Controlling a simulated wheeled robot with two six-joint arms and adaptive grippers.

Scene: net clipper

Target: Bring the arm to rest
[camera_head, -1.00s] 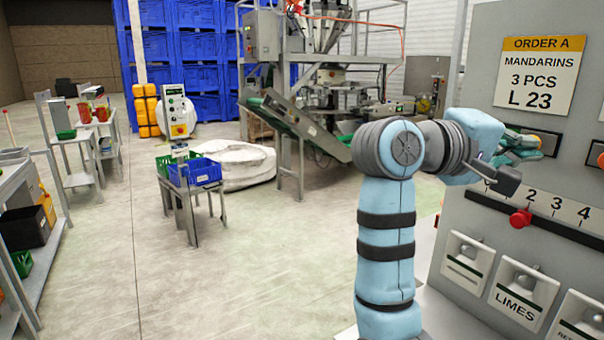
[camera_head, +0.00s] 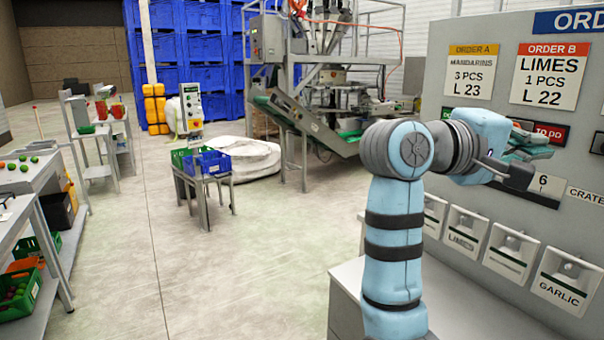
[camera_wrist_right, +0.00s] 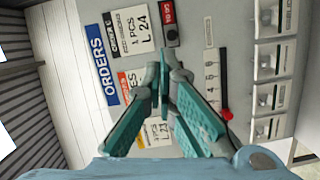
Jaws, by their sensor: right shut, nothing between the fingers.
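My right arm reaches up in the right half of the head view. Its teal-fingered right gripper (camera_head: 530,145) is in front of the grey order panel (camera_head: 490,33). In the right wrist view the right gripper (camera_wrist_right: 165,68) is shut and empty, its fingertips together. I cannot tell from the pictures whether the fingers touch the panel. My left gripper is not in view.
The panel has order cards, a red knob (camera_wrist_right: 226,114) and a row of bins, one marked limes (camera_head: 465,230). A table with green and blue crates (camera_head: 212,163) stands mid-floor. A shelf rack (camera_head: 45,205) is at left. The floor between is open.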

